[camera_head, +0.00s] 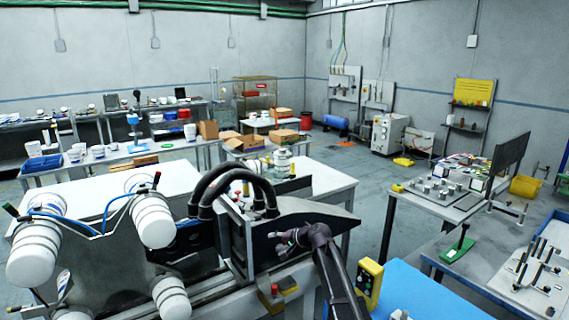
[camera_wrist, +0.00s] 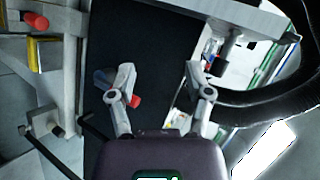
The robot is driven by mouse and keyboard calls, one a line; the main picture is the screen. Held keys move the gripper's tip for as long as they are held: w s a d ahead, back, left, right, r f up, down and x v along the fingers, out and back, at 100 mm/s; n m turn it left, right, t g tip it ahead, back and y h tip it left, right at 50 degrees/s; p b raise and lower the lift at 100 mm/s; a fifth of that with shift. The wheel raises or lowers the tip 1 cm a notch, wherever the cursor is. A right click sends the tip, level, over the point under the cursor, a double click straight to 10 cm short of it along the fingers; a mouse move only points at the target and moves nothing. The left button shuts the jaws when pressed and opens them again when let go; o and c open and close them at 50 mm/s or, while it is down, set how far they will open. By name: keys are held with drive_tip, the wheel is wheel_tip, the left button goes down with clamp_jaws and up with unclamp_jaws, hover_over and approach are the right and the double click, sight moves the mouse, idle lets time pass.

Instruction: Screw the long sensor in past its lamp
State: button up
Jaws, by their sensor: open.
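My gripper (camera_head: 290,238) is in front of the dark side plate (camera_head: 325,215) of the label machine in the head view. In the wrist view my gripper (camera_wrist: 160,70) is open, its two fingers spread over a black surface, with nothing clearly held between them. A small red-ended part (camera_wrist: 134,101) shows beside the left finger, partly hidden by it; I cannot tell whether it touches. A short grey cylinder (camera_wrist: 223,58) hangs under a light bar to the right of the fingers. I cannot tell which part is the long sensor, and I see no lit lamp.
Thick black hoses (camera_head: 235,180) arch over the machine and also show close on the right in the wrist view (camera_wrist: 270,97). A yellow box with a red button (camera_head: 278,292) and a yellow control box (camera_head: 368,278) stand near my arm. Open floor lies behind the machine.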

drive_tip(key=s+d+f+n+g+h, duration=0.1)
drive_tip(key=s+d+f+g+h, duration=0.1)
drive_tip(key=s+d, duration=0.4)
drive_tip(key=s+d+f+n+g+h, duration=0.2)
drive_tip(key=s+d+f+h, duration=0.2)
drive_tip(key=s, duration=1.2)
drive_tip(key=s+d+f+n+g+h, duration=0.1)
drive_tip(key=s+d+f+g+h, duration=0.1)
drive_tip(key=s+d, duration=0.8)
drive_tip(key=shift+s+f+n+h, duration=0.3)
drive_tip(key=shift+s+f+h, duration=0.55)
drive_tip(key=shift+h, duration=0.35)
drive_tip(key=shift+w, duration=0.2)
